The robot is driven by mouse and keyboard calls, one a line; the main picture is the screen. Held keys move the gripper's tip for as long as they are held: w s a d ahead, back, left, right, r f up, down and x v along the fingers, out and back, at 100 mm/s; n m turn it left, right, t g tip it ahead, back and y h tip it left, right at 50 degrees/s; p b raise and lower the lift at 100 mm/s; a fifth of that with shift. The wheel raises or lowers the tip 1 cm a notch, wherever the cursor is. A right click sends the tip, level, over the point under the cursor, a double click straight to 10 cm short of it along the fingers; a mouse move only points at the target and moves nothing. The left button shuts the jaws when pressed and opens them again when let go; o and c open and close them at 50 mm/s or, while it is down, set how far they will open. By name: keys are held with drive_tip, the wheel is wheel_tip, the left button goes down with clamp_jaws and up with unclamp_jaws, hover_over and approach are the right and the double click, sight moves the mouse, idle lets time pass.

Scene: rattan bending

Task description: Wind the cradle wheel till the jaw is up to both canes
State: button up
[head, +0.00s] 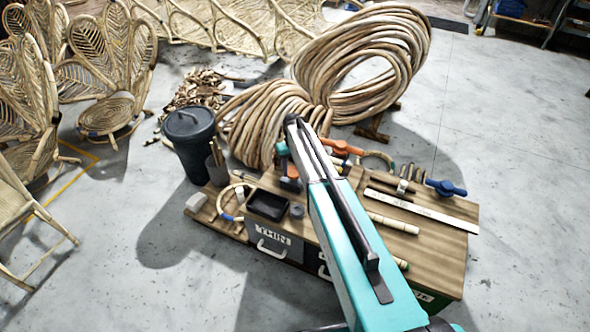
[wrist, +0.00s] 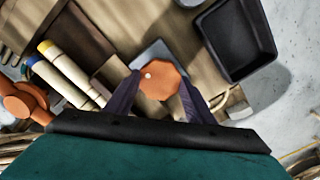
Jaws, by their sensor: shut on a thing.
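The cradle wheel, an orange many-sided knob with a white dot (wrist: 159,82), sits over a grey block (wrist: 152,54) in the wrist view. My gripper (wrist: 161,92) has its two dark purple fingers on either side of the wheel, shut on it. In the head view my gripper (head: 288,172) is at the left part of the bench, largely hidden by my arm. Two pale canes lie left of the wheel in the wrist view, one with a yellow-taped end (wrist: 66,68), one with a blue-taped end (wrist: 52,84). I cannot make out the jaw or whether it touches them.
A black tray (wrist: 236,40) is right of the wheel; the head view also shows it (head: 267,205). An orange-handled clamp (head: 341,147) and a blue one (head: 446,188) lie on the wooden bench (head: 440,245). Cane coils (head: 365,55) and a dark bin (head: 190,140) stand behind.

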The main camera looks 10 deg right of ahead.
sight(293, 172)
drive_tip(key=m, duration=0.4)
drive_tip(key=shift+a+m, duration=0.15)
drive_tip(key=shift+m, duration=0.15)
drive_tip(key=m, duration=0.4)
idle(0.4)
drive_tip(key=o, duration=1)
drive_tip(key=shift+o, duration=0.2)
drive_tip(key=shift+r, duration=0.1)
wheel_tip(293, 172, up, 14)
drive_tip(key=b, duration=0.1)
drive_tip(key=shift+f, duration=0.2)
